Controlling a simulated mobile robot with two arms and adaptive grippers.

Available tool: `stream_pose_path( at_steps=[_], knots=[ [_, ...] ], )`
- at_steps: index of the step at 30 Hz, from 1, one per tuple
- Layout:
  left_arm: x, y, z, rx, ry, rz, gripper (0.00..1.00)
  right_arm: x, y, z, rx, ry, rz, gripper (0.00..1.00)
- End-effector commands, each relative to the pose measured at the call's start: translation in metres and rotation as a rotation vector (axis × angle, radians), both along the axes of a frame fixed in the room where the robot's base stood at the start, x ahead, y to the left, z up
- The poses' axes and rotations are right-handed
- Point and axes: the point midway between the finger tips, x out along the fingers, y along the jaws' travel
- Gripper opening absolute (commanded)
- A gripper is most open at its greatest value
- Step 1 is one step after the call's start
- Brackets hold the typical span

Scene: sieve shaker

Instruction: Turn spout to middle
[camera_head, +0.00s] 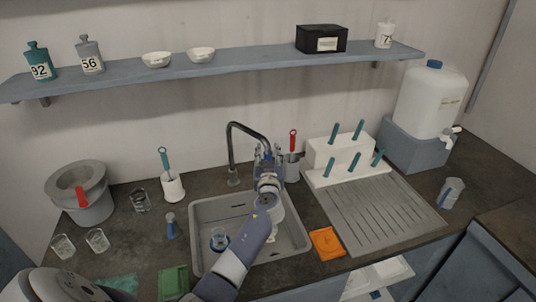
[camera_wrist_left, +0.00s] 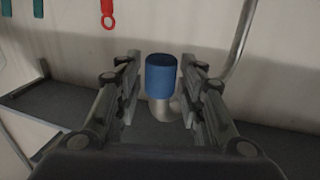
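The dark curved spout (camera_head: 231,150) rises behind the back rim of the sink (camera_head: 204,205) and arches to the right. In the head view its free end is hidden behind my left gripper (camera_head: 267,160). In the left wrist view, which looks upside down, a blue cylindrical tip (camera_wrist_left: 161,76) on a grey pipe end sits between the two fingers of my left gripper (camera_wrist_left: 160,95). The fingers are open, with a gap showing on each side of the tip. A curved pipe (camera_wrist_left: 241,45) shows behind them at right. My right gripper is not in view.
A grey cup with a red-handled tool (camera_head: 293,150) stands close right of my gripper. A white rack (camera_head: 340,158) with teal handles is farther right. A glass with a blue band (camera_head: 219,239) is in the sink. A shelf (camera_head: 220,66) runs above.

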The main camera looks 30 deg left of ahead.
Motion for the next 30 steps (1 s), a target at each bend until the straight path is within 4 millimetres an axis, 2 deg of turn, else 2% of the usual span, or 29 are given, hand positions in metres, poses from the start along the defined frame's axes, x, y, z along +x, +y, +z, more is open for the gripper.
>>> stream_pose_path(
  at_steps=[1, 3, 4, 14, 21, 30],
  knots=[
    [0.000, 0.000, 0.000, 0.000, 0.000, 0.000, 0.17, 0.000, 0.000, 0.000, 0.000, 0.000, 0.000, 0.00],
    [0.000, 0.000, 0.000, 0.000, 0.000, 0.000, 0.01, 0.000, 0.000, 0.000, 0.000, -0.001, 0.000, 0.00],
    [0.000, 0.000, 0.000, 0.000, 0.000, 0.000, 0.00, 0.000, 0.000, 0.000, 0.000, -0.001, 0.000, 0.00],
    [-0.007, 0.001, 0.000, 0.000, 0.001, -0.030, 0.00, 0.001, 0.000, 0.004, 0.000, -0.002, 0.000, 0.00],
    [-0.031, 0.007, -0.001, 0.000, 0.002, -0.137, 0.00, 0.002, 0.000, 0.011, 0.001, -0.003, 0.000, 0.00],
    [-0.067, 0.024, -0.002, -0.003, 0.001, -0.132, 0.00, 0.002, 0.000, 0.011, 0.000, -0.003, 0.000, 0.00]
  ],
)
